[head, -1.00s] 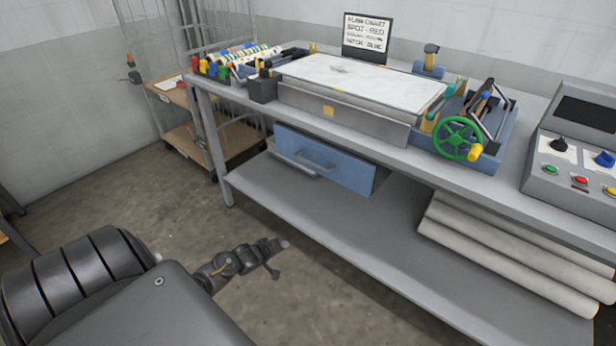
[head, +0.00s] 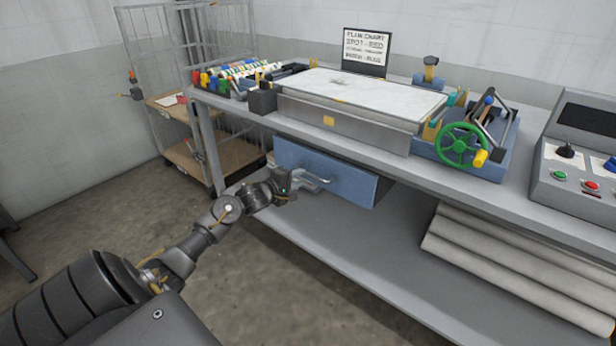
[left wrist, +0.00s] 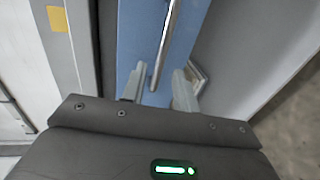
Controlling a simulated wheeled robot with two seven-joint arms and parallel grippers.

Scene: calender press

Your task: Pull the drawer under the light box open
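The blue drawer (head: 345,178) hangs under the bench top, below the light box (head: 350,92) with its pale glowing-white top. Its front carries a bar handle (head: 314,176), which also shows in the left wrist view (left wrist: 167,40). My left gripper (head: 298,186) is just in front of the drawer's left part, close to the handle's left end. In the left wrist view its two fingers (left wrist: 158,88) stand apart, with the handle's near end between or just beyond their tips. Contact cannot be told. My right gripper is out of view.
The grey bench's lower shelf (head: 330,255) lies below the drawer, with rolls (head: 510,260) at its right. A wire cart (head: 205,165) stands at the left. A green handwheel (head: 462,146) and a control console (head: 580,165) are on the bench. The floor in front is clear.

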